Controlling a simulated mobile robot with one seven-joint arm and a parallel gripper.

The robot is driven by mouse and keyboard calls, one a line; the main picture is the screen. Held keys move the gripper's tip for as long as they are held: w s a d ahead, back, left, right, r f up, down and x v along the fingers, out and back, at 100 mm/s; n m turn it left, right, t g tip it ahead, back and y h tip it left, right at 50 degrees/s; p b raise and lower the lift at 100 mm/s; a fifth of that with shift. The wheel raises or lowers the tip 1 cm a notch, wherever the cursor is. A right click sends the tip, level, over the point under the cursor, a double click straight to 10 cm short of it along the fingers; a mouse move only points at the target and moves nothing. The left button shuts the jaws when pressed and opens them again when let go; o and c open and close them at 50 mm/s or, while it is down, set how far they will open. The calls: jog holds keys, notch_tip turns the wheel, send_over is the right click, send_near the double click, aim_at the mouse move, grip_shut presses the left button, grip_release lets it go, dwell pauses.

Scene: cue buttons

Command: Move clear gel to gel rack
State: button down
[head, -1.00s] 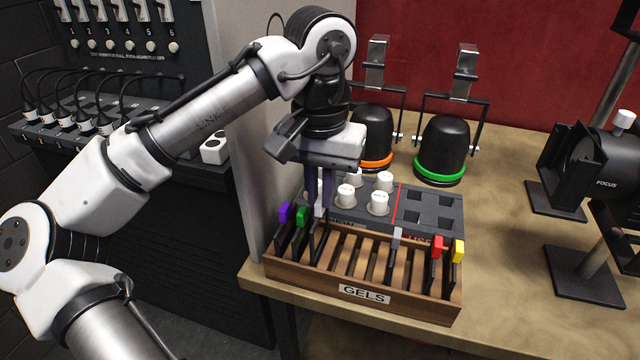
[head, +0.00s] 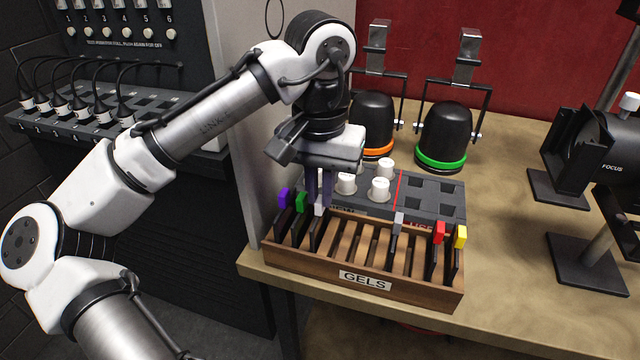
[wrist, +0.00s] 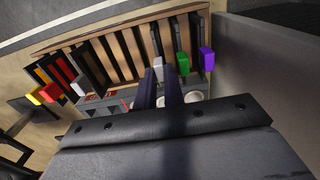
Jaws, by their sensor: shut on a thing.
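My gripper (head: 319,202) points down over the left part of the wooden gel rack (head: 330,277), which is labelled GELS. Its fingers are shut on the pale whitish tab of a gel, the clear gel (head: 319,211). The tab also shows between the fingertips in the wrist view (wrist: 158,68). The gel's dark frame stands upright in the rack, just right of the green-tabbed gel (head: 300,204). How deep its lower edge sits is hard to tell.
A purple-tabbed gel (head: 284,197) stands at the rack's left end. Grey (head: 398,220), red (head: 440,232) and yellow (head: 460,236) tabbed gels stand toward the right, with empty slots between. A dark tray (head: 432,195) with white knobs lies behind. A partition (head: 245,120) rises close on the left.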

jog(key=c, duration=1.4)
grip_release()
jog(key=shift+c, duration=0.2)
notch_tip(320, 180, up, 14)
jog(key=p, duration=0.1)
jog(key=shift+f, duration=0.2)
